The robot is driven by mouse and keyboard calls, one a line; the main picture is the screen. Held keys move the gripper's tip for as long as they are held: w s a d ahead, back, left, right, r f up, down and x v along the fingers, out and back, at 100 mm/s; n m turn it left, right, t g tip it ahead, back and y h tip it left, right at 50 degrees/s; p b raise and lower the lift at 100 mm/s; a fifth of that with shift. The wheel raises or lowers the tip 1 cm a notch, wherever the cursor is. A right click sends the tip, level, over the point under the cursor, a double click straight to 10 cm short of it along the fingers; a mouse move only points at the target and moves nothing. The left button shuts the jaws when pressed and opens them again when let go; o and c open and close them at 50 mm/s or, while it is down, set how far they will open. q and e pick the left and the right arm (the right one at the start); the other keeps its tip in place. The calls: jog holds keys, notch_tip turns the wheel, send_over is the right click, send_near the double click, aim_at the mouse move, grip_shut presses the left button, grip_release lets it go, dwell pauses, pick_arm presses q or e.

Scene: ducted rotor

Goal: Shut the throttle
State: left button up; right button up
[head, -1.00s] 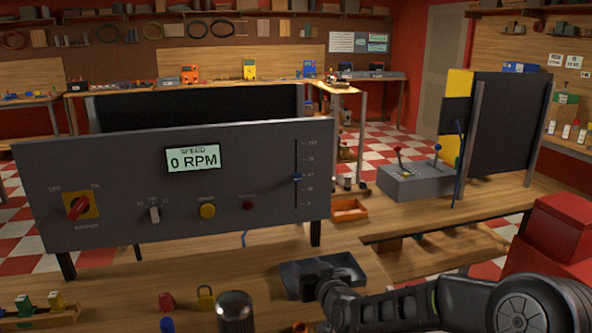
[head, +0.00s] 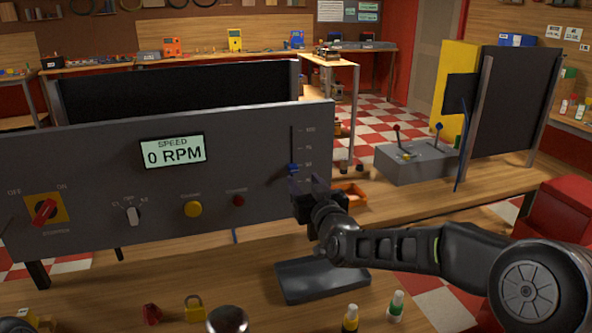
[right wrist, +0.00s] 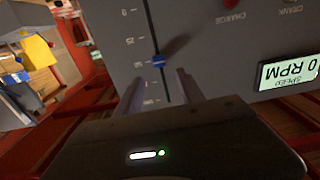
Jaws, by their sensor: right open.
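The slider with a blue knob (head: 293,169), which looks like the throttle, is on the right end of the grey panel (head: 90,180). Its knob stands near the 50 mark, with 100 at the top of the scale. My right gripper (head: 305,184) is open, close in front of the panel by the slider. In the right wrist view the blue knob (right wrist: 158,61) shows between and just beyond the two fingertips (right wrist: 157,78); I cannot tell if they touch it. The speed display (head: 173,151) reads 0 RPM. My left gripper is not in view.
A red switch (head: 44,212), a selector (head: 133,214), a yellow button (head: 193,209) and a red button (head: 238,200) are on the panel. A dark tray (head: 320,281) lies in front. A grey box with levers (head: 415,160) stands behind at right.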

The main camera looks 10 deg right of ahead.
aim_at(294, 169)
jog(key=w+p, duration=0.2)
jog(key=w, duration=0.4)
jog(key=shift+a, duration=0.2)
jog(key=shift+w, duration=0.5)
jog(key=shift+c, duration=0.2)
grip_shut()
jog(key=shift+f, duration=0.15)
dwell(0.5)
